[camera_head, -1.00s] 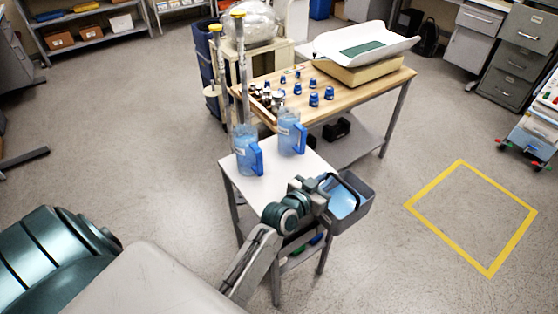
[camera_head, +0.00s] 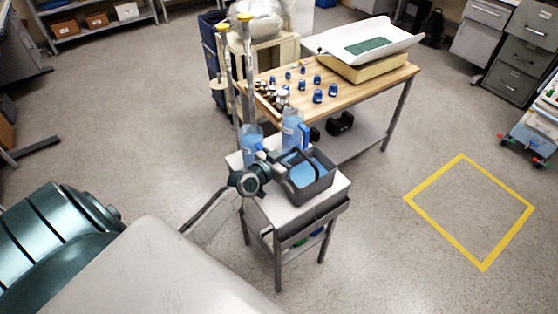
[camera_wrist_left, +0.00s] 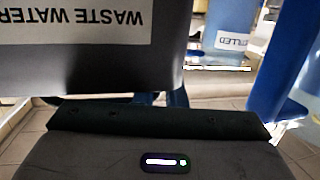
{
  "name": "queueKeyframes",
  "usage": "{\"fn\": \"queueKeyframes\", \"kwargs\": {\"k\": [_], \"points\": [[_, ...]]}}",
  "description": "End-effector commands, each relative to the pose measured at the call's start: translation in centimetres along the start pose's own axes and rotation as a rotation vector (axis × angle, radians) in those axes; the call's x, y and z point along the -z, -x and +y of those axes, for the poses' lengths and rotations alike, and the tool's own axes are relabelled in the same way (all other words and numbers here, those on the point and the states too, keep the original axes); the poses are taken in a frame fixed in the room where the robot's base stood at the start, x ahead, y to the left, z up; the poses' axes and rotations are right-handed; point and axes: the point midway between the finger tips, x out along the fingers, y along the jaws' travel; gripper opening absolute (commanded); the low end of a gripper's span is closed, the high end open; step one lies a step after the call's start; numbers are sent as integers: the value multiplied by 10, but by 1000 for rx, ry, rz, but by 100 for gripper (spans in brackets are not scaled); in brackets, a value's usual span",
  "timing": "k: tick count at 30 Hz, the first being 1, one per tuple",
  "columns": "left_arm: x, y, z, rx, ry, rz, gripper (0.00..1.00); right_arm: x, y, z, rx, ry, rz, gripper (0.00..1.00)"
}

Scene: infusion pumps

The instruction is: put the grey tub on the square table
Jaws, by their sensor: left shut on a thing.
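The grey tub (camera_head: 318,193) holds light blue contents and shows over the right part of the small square table (camera_head: 338,184) in the head view. I cannot tell whether its base touches the tabletop. My left gripper (camera_head: 284,170) is shut on the tub's left side. In the left wrist view the tub's wall (camera_wrist_left: 90,65) fills the upper left, with an upside-down "WASTE WATER" label. The gripper's dark body fills the bottom of that view. My right gripper is not in view.
A wooden-topped table (camera_head: 350,88) with several blue-capped bottles and a scale is behind. Open floor with a yellow taped square (camera_head: 462,157) lies right.

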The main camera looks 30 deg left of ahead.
Motion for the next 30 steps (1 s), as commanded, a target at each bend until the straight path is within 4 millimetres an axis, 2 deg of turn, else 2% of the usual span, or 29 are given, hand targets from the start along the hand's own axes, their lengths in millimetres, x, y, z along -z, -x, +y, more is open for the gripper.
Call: {"fn": "queueKeyframes", "kwargs": {"k": [3,11,15,18,30], "points": [[-2,13,-12,0,-1,4,0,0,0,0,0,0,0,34],[-6,28,-26,1,-1,3,0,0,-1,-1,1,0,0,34],[-30,22,-24,1,4,4,0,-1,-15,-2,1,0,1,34],[-38,21,-24,0,3,5,0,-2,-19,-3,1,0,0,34],[-41,20,-23,0,1,5,0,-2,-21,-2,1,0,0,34]]}}
